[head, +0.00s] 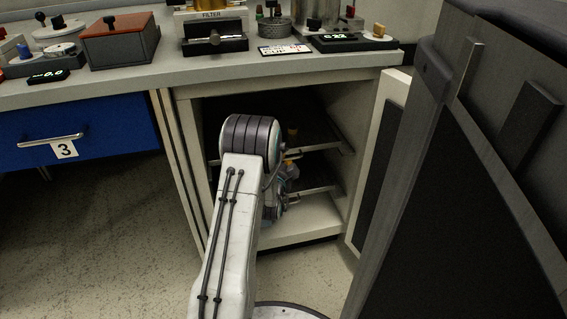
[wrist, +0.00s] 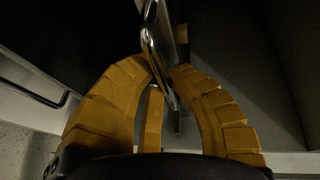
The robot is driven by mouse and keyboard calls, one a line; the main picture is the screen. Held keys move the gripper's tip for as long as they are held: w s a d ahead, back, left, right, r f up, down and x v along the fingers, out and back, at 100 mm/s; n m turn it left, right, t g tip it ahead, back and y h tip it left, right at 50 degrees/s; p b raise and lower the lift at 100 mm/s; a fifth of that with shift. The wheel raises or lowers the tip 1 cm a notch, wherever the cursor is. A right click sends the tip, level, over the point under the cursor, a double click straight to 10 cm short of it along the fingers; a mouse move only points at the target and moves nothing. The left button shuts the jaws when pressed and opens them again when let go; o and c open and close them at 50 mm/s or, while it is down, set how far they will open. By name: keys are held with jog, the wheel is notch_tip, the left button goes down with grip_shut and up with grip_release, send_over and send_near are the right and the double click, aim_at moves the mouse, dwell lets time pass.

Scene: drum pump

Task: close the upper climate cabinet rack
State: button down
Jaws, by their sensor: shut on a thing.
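The climate cabinet (head: 354,140) stands open under the counter. Its upper rack (head: 325,128) is a dark shelf with a metal front edge, partly hidden behind my arm. A lower rack (head: 320,190) sits below it, also partly hidden. In the wrist view, the yellow fingers of my gripper (wrist: 162,70) are closed on a shiny metal bar (wrist: 149,40) that passes between their tips. The wrist view alone does not show clearly which rack the bar belongs to. In the head view, my arm hides most of the gripper.
The open cabinet door (head: 382,165) stands to the right, with a large dark panel (head: 450,200) close in front. A blue drawer (head: 75,133) labelled 3 is at the left. Instruments and boxes crowd the counter (head: 165,75). Speckled floor (head: 100,225) is clear at the lower left.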

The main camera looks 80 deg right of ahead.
jog(key=c, duration=1.2)
grip_release()
jog(key=shift+a, duration=0.15)
jog(key=shift+a+r, duration=0.4)
jog(key=shift+a, duration=1.55)
jog(key=shift+a+r, duration=0.35)
jog(key=shift+a, duration=1.55)
jog(key=shift+a+r, duration=0.4)
jog(key=shift+a, duration=1.55)
